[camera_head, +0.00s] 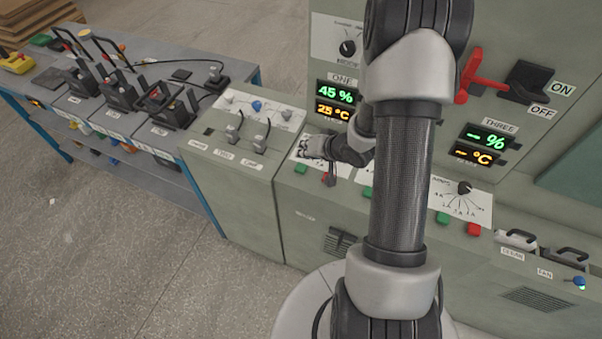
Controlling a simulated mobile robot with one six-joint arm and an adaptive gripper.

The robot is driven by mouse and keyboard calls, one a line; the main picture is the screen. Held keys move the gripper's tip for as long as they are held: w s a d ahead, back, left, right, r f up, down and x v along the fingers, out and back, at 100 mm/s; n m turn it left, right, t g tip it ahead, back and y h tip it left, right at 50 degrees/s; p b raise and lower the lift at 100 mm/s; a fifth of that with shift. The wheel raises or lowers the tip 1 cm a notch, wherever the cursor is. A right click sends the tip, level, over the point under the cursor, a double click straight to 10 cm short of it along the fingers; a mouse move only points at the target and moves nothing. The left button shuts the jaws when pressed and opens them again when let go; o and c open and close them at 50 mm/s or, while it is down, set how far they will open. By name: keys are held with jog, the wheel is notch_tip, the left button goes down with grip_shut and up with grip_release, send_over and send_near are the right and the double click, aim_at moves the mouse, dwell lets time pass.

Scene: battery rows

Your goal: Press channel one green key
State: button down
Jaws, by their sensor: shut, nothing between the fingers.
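The channel one green key (301,169) is a small block on the grey-green console ledge, left of a red key (325,180). Both lie below the display marked ONE (336,99), which reads 45 % and 25 °C. My gripper (331,176) is small in this view; its dark fingers are shut and empty, pointing down close to the red key, to the right of the green key. I cannot tell whether the fingers touch anything. My wrist hides part of the channel one dial plate.
Another green key (367,192) is partly beside my arm. Channel three has a green key (442,218) and a red key (474,229). A red lever switch (484,75) is on the upright panel.

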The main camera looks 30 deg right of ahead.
aim_at(304, 166)
jog(key=shift+f+b, duration=0.6)
jog(key=shift+f, duration=0.95)
jog(key=shift+f, duration=0.1)
jog(key=shift+f, duration=0.3)
jog(key=shift+f+b, duration=0.35)
jog(key=shift+f, duration=0.1)
dwell(0.7)
jog(key=shift+r, duration=0.15)
jog(key=shift+r+p, duration=0.7)
jog(key=shift+p, duration=0.25)
notch_tip(304, 166, up, 5)
jog(key=p, duration=0.5)
dwell(0.6)
